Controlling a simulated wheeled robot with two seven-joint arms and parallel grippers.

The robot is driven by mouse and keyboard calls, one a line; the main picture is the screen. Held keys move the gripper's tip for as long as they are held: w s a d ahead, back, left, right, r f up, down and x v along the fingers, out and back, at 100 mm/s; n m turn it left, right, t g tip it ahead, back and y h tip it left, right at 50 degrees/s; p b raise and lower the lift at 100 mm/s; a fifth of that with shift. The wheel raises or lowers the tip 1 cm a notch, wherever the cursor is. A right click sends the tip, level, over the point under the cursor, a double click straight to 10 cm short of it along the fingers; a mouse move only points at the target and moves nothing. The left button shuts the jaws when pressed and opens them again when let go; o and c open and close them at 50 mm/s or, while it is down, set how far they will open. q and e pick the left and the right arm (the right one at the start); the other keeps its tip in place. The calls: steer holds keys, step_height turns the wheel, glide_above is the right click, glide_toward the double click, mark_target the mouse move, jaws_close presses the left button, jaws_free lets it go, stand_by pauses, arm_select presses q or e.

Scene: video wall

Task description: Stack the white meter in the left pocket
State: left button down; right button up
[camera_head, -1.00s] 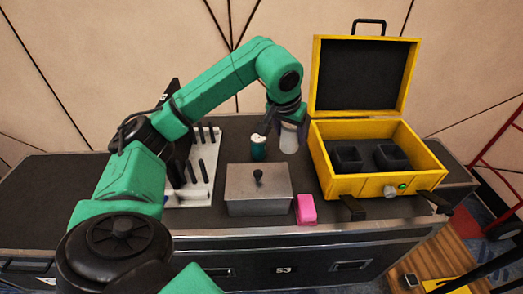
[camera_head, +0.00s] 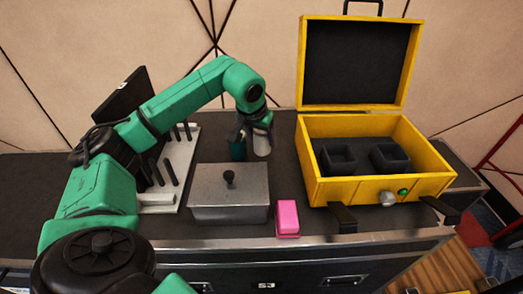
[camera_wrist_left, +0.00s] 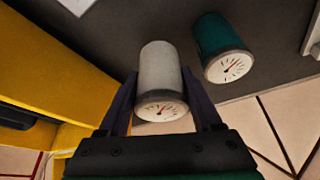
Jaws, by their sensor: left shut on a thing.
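The white meter (camera_head: 262,146) is a pale cylinder with a dial, near the back of the dark table top. In the left wrist view the white meter (camera_wrist_left: 159,66) stands between the two fingers of my left gripper (camera_wrist_left: 163,98), which is shut on it. In the head view my left gripper (camera_head: 256,130) reaches down over it and hides its upper part. I cannot tell whether it is clear of the table. The left pocket (camera_head: 338,158) is a dark square holder inside the yellow case (camera_head: 318,189); it looks empty. My right gripper is not in view.
A green meter (camera_head: 237,151) stands close left of the white one, also in the left wrist view (camera_wrist_left: 214,38). A lidded metal box (camera_head: 230,200) and a pink block (camera_head: 287,218) are in front. The right pocket (camera_head: 391,158) looks empty. The case's open lid (camera_head: 301,65) rises behind.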

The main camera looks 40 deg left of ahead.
mark_target(262, 149)
arm_select(q)
step_height(262, 149, down, 4)
steer(key=shift+s+r, duration=0.1)
steer(key=shift+r, duration=0.15)
steer(key=shift+f, duration=0.3)
steer(key=shift+c, duration=1.8)
jaws_free()
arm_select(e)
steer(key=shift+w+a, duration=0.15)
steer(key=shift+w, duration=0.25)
